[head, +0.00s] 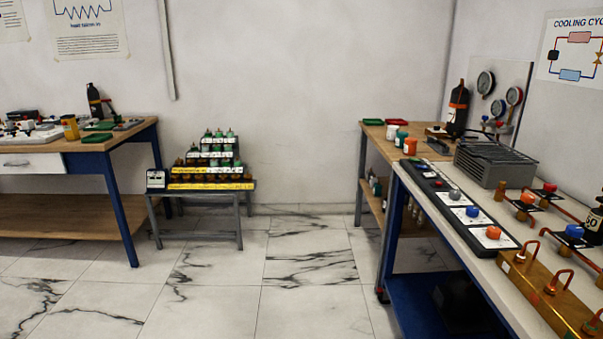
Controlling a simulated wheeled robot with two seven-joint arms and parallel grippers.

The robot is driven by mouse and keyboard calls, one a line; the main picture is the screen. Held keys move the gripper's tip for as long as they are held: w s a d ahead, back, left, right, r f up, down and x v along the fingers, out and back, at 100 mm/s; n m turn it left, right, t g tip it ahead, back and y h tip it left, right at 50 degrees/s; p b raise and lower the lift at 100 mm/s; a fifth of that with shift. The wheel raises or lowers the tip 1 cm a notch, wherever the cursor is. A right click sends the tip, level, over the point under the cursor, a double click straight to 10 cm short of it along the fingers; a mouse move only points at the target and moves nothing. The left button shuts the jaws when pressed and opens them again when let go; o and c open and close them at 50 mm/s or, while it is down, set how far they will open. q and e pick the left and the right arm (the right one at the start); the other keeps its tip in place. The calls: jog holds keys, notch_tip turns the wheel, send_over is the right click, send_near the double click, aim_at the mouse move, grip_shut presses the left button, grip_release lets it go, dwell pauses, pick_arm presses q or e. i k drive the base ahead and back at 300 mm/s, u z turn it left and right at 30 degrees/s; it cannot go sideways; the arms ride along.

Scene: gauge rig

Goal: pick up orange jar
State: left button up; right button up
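A small orange jar (410,146) stands on the wooden-topped bench (374,131) at the back right. It is close to a dark green jar (401,138) and a white jar (392,132), which stand just behind it to the left. The near bench partly overlaps the view close to its base. Neither of my grippers is in view.
A long bench (462,248) with a gauge rig, colored knobs and a grey finned box (495,162) runs along the right. A blue-legged workbench (137,142) is at left, beside a low stand (195,189) with tiered bottles. The marble floor between is clear.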

aim_at(410, 144)
jog(key=u, duration=0.45)
jog(key=i, duration=2.65)
jog(key=z, duration=0.25)
jog(key=i, duration=2.15)
jog(key=z, duration=1.95)
jog(key=i, duration=0.85)
jog(key=z, duration=0.75)
